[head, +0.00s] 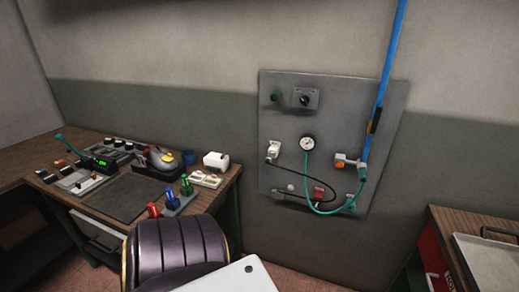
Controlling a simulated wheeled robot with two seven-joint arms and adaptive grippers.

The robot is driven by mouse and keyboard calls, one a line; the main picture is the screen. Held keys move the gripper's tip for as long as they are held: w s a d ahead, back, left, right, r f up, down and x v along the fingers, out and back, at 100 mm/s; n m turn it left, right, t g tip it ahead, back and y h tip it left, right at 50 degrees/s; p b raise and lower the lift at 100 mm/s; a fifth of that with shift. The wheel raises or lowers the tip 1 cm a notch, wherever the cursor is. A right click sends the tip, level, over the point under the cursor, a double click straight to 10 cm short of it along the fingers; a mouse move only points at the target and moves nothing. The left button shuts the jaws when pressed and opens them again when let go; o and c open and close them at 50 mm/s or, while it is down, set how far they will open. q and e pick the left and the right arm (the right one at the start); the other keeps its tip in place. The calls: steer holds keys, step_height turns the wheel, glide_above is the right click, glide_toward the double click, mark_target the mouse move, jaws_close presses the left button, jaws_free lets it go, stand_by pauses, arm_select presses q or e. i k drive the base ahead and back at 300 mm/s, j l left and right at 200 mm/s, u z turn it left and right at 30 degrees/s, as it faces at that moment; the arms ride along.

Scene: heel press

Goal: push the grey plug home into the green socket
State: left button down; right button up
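The grey wall panel (330,120) carries a dark green round fitting (277,96) at its upper left, which may be the green socket. I cannot make out its opening. No plug that is clearly grey shows. A pale plug or outlet (273,152) with a black cable sits at the panel's left, and a small pale round part (291,188) sits lower down. I cannot tell whether either is the grey plug. Neither of my grippers is in view.
The panel also holds a black knob (305,98), a gauge (307,143), a red fitting (319,194), a teal hose (307,178) and a blue pipe (388,60). A cluttered workbench (85,205) stands left, a red cabinet (430,255) right. Wall space around the panel is clear.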

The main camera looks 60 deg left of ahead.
mark_target(270, 157)
steer(key=u, duration=1.95)
